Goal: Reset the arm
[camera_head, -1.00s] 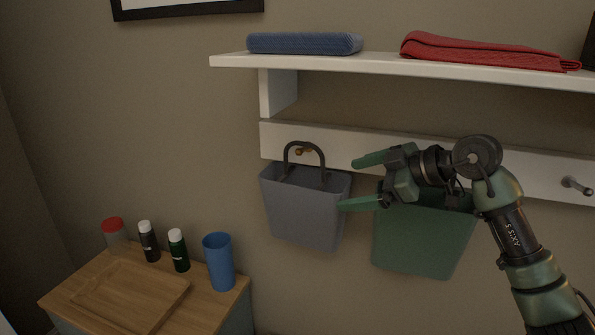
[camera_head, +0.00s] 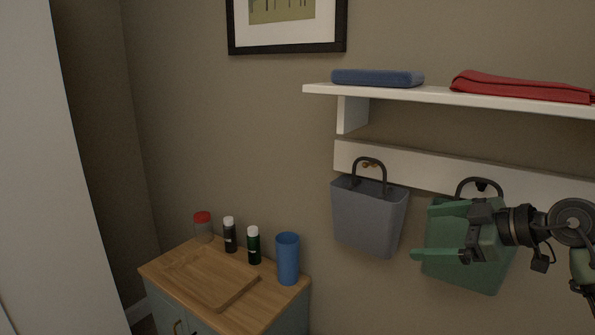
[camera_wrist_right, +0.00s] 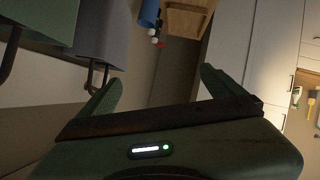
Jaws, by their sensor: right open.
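My right gripper (camera_head: 424,231) is at the right of the head view, in front of the green hanging basket (camera_head: 470,268). Its green fingers point left and are spread apart, with nothing between them. The right wrist view shows the same open gripper (camera_wrist_right: 160,85) with an empty gap. The upper finger is hard to separate from the green basket in the head view. Part of my right arm is cut off by the right edge. My left gripper is not in view.
A grey basket (camera_head: 368,220) hangs left of the green one, under a white shelf (camera_head: 440,95) holding a blue folded cloth (camera_head: 377,78) and a red one (camera_head: 520,86). A wooden-topped cabinet (camera_head: 160,270) bears a tray, several bottles and a blue cup (camera_head: 287,258).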

